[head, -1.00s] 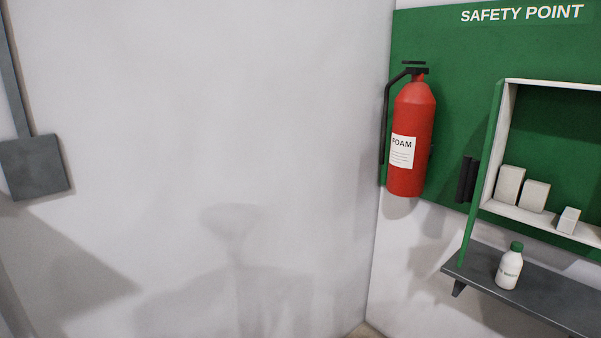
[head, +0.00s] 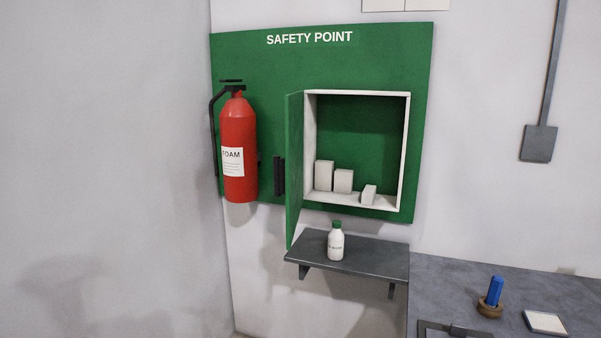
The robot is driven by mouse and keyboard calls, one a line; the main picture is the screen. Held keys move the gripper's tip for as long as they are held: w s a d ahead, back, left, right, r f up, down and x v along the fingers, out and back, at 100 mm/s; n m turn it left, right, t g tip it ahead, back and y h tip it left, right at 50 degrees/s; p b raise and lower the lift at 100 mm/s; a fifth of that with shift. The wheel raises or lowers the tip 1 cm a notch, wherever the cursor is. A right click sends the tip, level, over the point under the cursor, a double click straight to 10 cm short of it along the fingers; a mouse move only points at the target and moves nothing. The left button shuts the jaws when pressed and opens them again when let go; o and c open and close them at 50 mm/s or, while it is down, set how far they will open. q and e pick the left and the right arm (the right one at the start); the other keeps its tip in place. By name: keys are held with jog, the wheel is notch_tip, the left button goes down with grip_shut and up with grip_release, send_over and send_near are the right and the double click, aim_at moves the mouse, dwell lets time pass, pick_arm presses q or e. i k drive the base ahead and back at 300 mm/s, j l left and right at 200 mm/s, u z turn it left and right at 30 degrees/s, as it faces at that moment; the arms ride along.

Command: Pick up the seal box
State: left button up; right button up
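No box in the head view carries a readable seal label, so I cannot tell which thing is the seal box. Three plain pale boxes stand in the open wall cabinet (head: 407,150): a tall box (head: 324,176) at left, a shorter box (head: 343,181) beside it, and a small tilted-looking box (head: 369,195) at right. A flat item with a white top (head: 545,322) lies on the grey bench (head: 450,275) at the lower right. Neither of my grippers is in view.
The green cabinet door (head: 293,170) hangs open at left. A red foam extinguisher (head: 238,150) hangs beside it. A white bottle (head: 336,245) with a green cap stands on the grey shelf (head: 375,262). A blue object (head: 495,291) stands in a brown ring (head: 489,310) on the bench.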

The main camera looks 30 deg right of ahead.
aim_at(369, 193)
jog(key=k+z, duration=0.2)
jog(key=z, duration=0.25)
jog(key=k+l+z, duration=0.1)
jog(key=z, duration=0.4)
jog(key=i+j+z, duration=0.45)
jog(key=i+j, duration=0.25)
jog(key=j, duration=0.15)
jog(key=i+j+z, duration=0.25)
jog(key=j, duration=0.2)
jog(key=i+j, duration=0.25)
jog(key=j, duration=0.2)
jog(key=i+j, duration=0.3)
jog(key=j, duration=0.1)
